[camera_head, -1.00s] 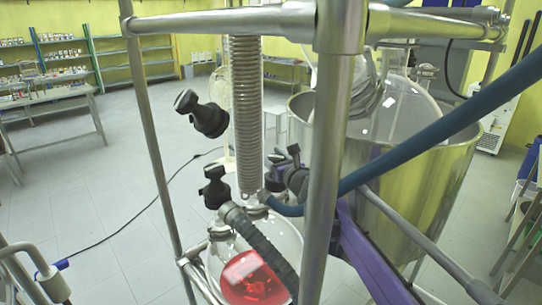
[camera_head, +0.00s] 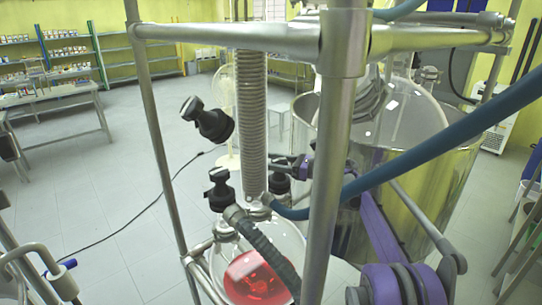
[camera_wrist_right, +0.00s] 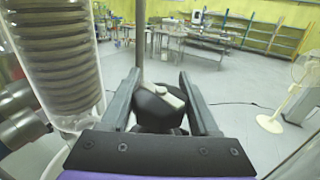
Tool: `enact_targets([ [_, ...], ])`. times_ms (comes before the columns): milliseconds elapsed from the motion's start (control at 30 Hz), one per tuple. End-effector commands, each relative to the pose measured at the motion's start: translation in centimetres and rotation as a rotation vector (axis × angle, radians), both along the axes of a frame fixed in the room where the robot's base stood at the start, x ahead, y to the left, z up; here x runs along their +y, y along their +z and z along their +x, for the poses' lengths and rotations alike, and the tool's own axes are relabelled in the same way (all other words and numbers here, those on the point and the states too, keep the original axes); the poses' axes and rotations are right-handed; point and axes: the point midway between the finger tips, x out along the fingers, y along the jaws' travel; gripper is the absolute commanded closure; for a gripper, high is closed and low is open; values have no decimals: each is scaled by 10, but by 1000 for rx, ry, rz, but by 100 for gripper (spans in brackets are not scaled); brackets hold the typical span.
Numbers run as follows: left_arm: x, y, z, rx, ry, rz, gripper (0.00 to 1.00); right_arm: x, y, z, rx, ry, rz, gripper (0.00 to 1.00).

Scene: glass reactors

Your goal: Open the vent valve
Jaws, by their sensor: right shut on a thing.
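Black valve knobs stand around the top of the glass reactor vessel. An upper black knob (camera_head: 211,122) sits left of the coiled glass column, and a lower black knob (camera_head: 219,190) stands below it. A third black knob (camera_head: 280,180) is just right of the column's foot. My right gripper (camera_head: 284,162) reaches in from the right at this third knob, partly behind the column. In the right wrist view, the two fingers (camera_wrist_right: 160,100) of my right gripper are closed around a black valve knob (camera_wrist_right: 157,112) with a pale lever on top. My left gripper is not in view.
The coiled glass column (camera_head: 252,120) stands close beside my right gripper. A metal frame post (camera_head: 330,160) and a blue hose (camera_head: 440,140) cross in front of my right arm. A large steel vessel (camera_head: 440,200) is at right. Red liquid (camera_head: 258,278) lies in the flask below.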

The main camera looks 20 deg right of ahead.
Motion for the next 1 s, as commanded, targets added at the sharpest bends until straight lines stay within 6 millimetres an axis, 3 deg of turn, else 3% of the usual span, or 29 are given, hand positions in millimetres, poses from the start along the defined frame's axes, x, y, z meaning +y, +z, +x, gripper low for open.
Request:
enact_targets([
  [200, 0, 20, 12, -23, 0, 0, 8, 3, 4, -3, -4, 193, -1, 94],
  [500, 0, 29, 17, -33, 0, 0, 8, 6, 2, -9, -2, 383, 0, 94],
  [1000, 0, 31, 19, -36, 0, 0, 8, 8, 1, -12, -2, 479, 1, 94],
])
